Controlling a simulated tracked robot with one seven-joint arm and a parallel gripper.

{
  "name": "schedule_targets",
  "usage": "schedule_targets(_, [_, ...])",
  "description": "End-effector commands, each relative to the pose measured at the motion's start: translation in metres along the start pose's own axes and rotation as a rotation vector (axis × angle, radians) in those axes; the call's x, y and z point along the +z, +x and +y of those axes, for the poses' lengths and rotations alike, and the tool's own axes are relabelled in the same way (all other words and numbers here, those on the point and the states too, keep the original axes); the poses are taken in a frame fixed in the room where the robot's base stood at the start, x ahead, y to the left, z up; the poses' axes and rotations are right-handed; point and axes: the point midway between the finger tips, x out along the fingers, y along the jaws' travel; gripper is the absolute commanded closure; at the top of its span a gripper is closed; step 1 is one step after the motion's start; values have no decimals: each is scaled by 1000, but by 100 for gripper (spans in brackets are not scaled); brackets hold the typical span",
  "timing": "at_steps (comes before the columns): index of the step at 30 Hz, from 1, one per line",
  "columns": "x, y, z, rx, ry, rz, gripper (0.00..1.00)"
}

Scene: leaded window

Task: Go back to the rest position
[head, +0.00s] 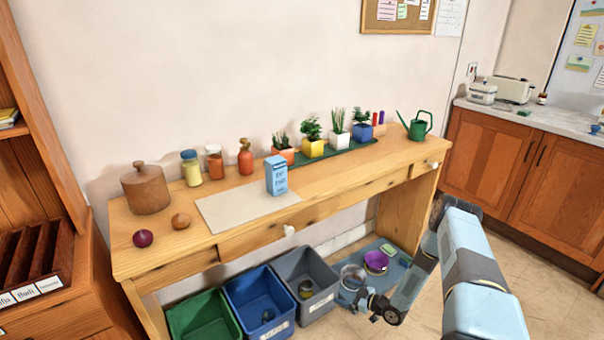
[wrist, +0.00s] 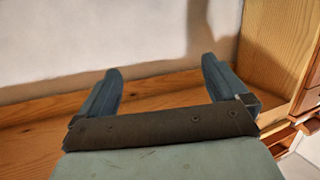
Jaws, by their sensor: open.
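My gripper (wrist: 161,84) is open in the wrist view, its two blue-grey fingers apart with nothing between them. A pale wall and a wooden surface (wrist: 30,125) lie beyond it. In the head view my arm (head: 470,255) stands at the lower right, in front of the bench's right end. It bends at a dark joint and runs down and left towards the floor beside the bins. The fingertips are hard to make out there. A light blue carton (head: 276,178) stands upright on the bench, at the back of a pale mat (head: 235,212), apart from my arm.
The wooden bench (head: 330,195) carries jars, a brown pot (head: 146,188), onions, potted plants and a green watering can (head: 415,125). Green, blue and grey bins (head: 305,265) stand below its front. A purple-topped bowl (head: 376,262) is close to my arm. Cabinets (head: 520,165) stand at right.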

Motion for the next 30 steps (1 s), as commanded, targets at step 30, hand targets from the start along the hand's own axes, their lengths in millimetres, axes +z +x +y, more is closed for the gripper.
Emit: schedule_targets(30, [-269,-58,196,251,-134,-548,0])
